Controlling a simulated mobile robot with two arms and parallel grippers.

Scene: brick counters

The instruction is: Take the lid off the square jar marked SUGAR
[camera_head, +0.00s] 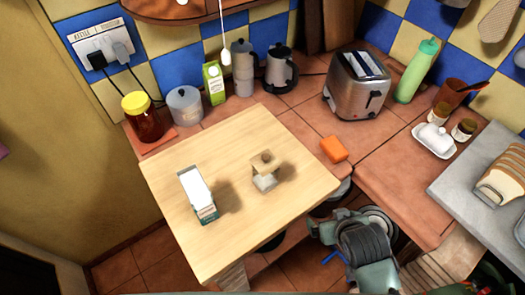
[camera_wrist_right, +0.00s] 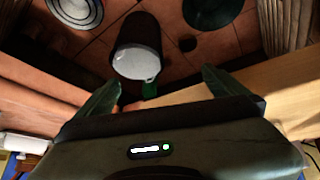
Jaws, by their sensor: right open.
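The square jar (camera_head: 264,181) stands upright on the light wooden tabletop, right of its middle. Its wooden lid (camera_head: 264,163) sits on top with a dark round knob. I cannot read any marking on it at this size. My right arm is at the lower right of the head view, beyond the tabletop's front right edge and apart from the jar. In the right wrist view my right gripper (camera_wrist_right: 162,80) is open, with dark green fingers spread and nothing between them. The jar does not show there. My left gripper is in neither view.
A milk carton (camera_head: 197,194) stands left of the jar on the wooden tabletop (camera_head: 225,248). An orange block (camera_head: 333,149) lies on the tiled counter to the right. A toaster (camera_head: 357,86) and kettle (camera_head: 281,70) stand behind. The wood around the jar is otherwise clear.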

